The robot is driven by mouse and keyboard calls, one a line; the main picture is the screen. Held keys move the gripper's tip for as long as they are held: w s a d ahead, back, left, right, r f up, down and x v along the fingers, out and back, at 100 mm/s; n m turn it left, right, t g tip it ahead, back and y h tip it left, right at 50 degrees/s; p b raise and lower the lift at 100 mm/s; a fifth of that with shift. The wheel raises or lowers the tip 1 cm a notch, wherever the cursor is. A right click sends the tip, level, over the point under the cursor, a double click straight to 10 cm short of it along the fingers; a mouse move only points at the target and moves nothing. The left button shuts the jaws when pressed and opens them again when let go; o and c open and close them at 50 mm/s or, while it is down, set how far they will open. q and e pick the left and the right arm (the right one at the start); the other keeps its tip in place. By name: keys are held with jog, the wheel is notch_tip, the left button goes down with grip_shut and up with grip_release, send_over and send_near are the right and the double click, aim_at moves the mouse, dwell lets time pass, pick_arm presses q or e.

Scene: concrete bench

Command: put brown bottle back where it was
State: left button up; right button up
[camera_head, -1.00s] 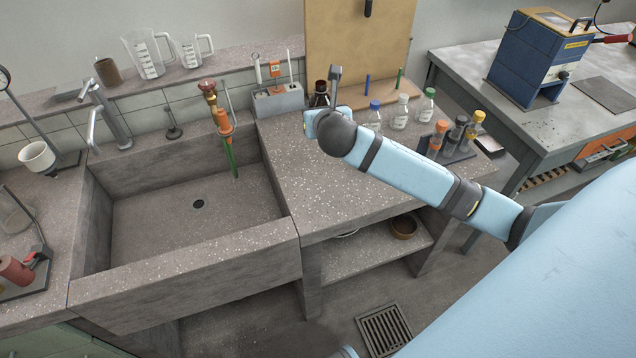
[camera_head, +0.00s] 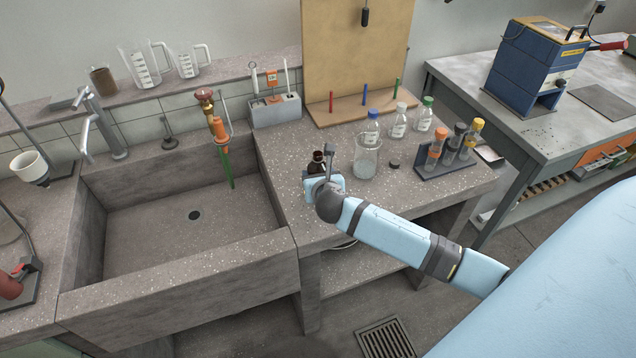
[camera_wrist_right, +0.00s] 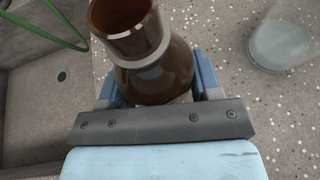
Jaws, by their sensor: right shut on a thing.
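The brown bottle (camera_head: 318,160) is on or just above the bench right of the sink; its lower part is hidden behind my right gripper (camera_head: 319,172). In the right wrist view the brown bottle (camera_wrist_right: 147,55) shows its open neck and shoulder, close to upright. My right gripper (camera_wrist_right: 158,92) is shut on it, with one blue finger on each side. I cannot tell whether the bottle's base touches the bench. My left gripper is not in view.
A glass beaker (camera_head: 366,158) stands just right of the bottle, with a small dark cap (camera_head: 394,164) beyond. Several capped bottles (camera_head: 398,122) and a vial rack (camera_head: 446,162) stand farther right. The sink (camera_head: 190,215) lies left. Bench behind the bottle is clear.

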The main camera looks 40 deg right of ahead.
notch_tip(320, 180, down, 2)
jog(key=shift+f, duration=0.1)
jog(key=shift+f, duration=0.1)
jog(key=o, duration=1.1)
